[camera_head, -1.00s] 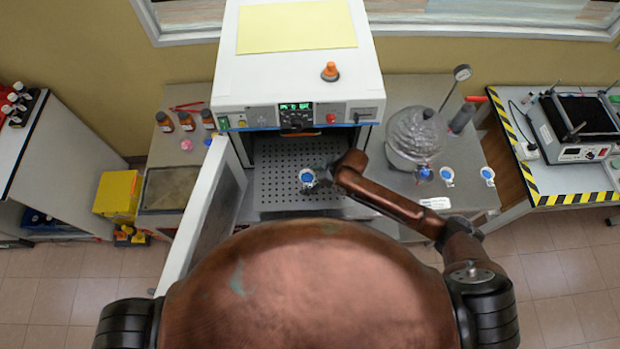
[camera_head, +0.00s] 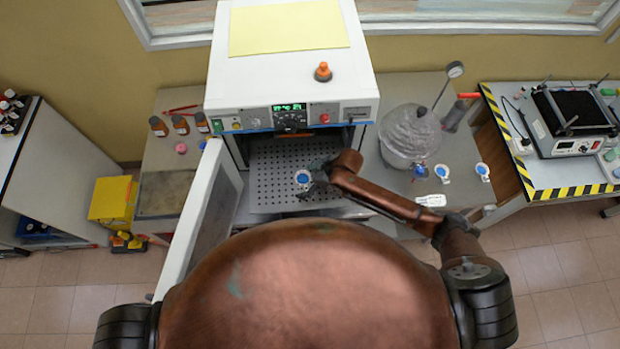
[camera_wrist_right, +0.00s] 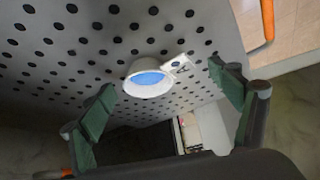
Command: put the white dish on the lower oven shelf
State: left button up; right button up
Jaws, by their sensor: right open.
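The white dish (camera_head: 303,177) has a blue centre and a small tab with dark marks. It sits on a perforated grey oven shelf (camera_head: 270,160), inside the open oven (camera_head: 290,65). In the right wrist view the dish (camera_wrist_right: 150,82) rests on the holed metal. My right gripper (camera_head: 316,180) is at the dish's right side in the head view. In the wrist view its green-padded fingers (camera_wrist_right: 160,80) are spread apart, one on each side of the dish, with gaps between. Whether a second shelf lies below is hidden. My left gripper is out of view.
The oven door (camera_head: 205,215) stands open on the left. Brown bottles (camera_head: 180,124) stand left of the oven. The shelf around the dish is clear.

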jog(key=b+v, duration=0.1)
jog(key=v, duration=1.1)
